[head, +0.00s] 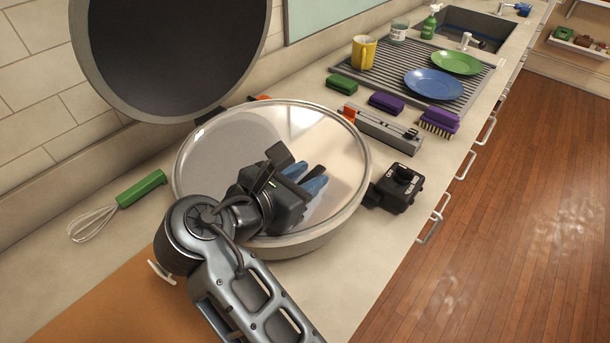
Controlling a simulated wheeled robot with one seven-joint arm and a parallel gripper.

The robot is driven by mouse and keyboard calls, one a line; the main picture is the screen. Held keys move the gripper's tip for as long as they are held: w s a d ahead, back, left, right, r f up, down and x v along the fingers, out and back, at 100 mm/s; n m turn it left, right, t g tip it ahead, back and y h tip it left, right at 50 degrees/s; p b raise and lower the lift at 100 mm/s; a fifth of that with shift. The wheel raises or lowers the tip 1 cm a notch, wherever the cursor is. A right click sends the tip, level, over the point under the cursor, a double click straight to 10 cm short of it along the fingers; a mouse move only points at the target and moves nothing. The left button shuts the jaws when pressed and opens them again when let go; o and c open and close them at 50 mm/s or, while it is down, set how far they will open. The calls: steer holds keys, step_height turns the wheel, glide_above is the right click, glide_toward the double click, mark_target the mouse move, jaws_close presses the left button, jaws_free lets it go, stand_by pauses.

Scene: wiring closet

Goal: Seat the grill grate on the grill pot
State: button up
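The grill pot (345,215) is a wide, round, pale-rimmed vessel on the counter, with a smooth, shiny, reflective surface inside its rim. A big dark round disc with a grey rim (165,55) stands upright behind it; it looks like the pot's raised lid. I cannot clearly make out a grill grate. My gripper (311,181) is over the pot, its blue-tipped fingers pointing right and close together. I see nothing clearly between them, and cannot tell the gap or whether they touch the pot. My wrist and arm hide the pot's near left part.
A black control box (397,187) sits at the pot's right. A green-handled whisk (120,208) lies left. The near right counter is clear.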

steer(key=o, duration=0.6)
steer(key=shift+c, duration=0.2)
steer(key=shift+v, duration=4.05)
